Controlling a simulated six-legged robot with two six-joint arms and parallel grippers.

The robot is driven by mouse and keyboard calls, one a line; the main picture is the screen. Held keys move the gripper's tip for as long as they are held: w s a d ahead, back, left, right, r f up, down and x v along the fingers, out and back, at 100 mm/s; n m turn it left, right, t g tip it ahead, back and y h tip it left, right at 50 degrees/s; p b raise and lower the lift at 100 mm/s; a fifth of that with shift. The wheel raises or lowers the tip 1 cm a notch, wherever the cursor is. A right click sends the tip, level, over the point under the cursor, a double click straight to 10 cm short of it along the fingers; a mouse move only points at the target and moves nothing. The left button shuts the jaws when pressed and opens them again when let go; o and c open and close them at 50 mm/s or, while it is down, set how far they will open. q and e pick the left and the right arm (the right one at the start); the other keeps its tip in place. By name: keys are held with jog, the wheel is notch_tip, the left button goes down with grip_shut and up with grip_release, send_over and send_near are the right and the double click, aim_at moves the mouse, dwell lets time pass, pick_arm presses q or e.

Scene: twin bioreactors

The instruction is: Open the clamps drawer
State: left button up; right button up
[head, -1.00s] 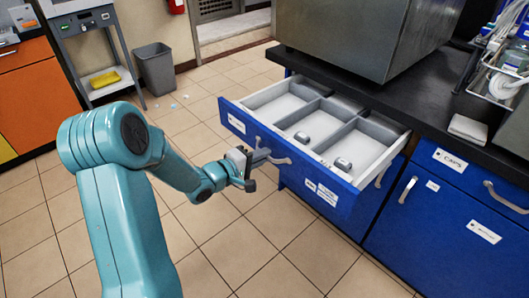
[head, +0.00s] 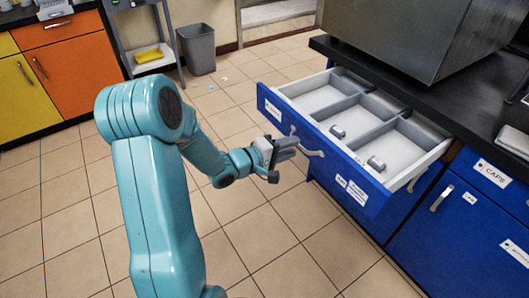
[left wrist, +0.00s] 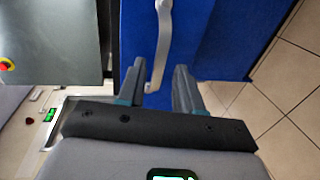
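The blue drawer (head: 330,165) stands pulled out from under the black counter in the head view. Its grey inside has three compartments, with small metallic pieces in two of them. Its labels are too small to read. Its curved metal handle (head: 312,153) shows on the front, and in the left wrist view the handle (left wrist: 163,35) lies ahead, in line with the gap between my fingers. My left gripper (head: 290,145) is at the handle's left part, its fingers (left wrist: 160,88) parted in the left wrist view. It does not look clamped on the handle. My right gripper is out of view.
A large steel box (head: 390,35) stands on the black counter (head: 440,110). Closed blue cabinet fronts (head: 465,215) are at the right. A grey bin (head: 197,50) and a grey cart (head: 145,60) stand at the back left. The tiled floor before the drawer is clear.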

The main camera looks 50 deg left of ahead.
pick_arm(q)
jog(key=p+v, duration=0.2)
jog(key=v, duration=1.2)
jog(key=shift+s+r, duration=0.15)
